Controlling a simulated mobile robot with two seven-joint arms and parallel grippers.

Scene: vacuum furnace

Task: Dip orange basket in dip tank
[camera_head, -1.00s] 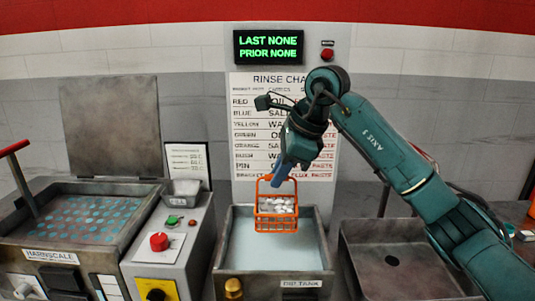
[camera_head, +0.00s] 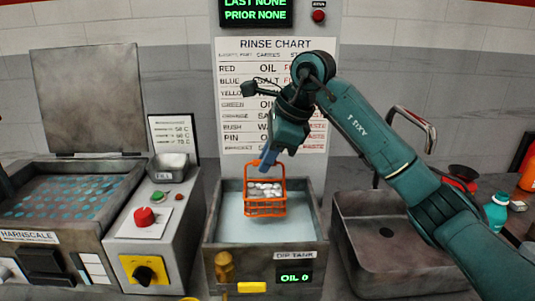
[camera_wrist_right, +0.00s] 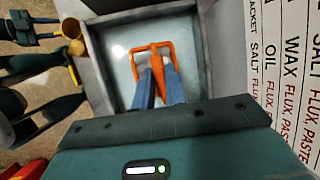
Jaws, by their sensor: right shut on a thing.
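The orange basket (camera_head: 266,206) hangs from my right gripper (camera_head: 266,164), upright and holding several pale pieces. My right gripper is shut on the basket's handle; its blue fingers also show in the right wrist view (camera_wrist_right: 160,88), on the orange handle (camera_wrist_right: 147,48). The basket is over the middle of the dip tank (camera_head: 322,228), which holds pale liquid (camera_head: 225,222). I cannot tell whether the basket's bottom touches the liquid. A small display on the tank's front (camera_head: 294,278) reads OIL and a character like 0.
A rinse chart (camera_head: 245,100) stands behind the tank. A sink (camera_head: 345,240) with a faucet is to the right. A control box with a red button (camera_head: 145,217) and the Harnscale bath (camera_head: 25,245) are to the left. A teal bottle (camera_head: 496,212) stands far right.

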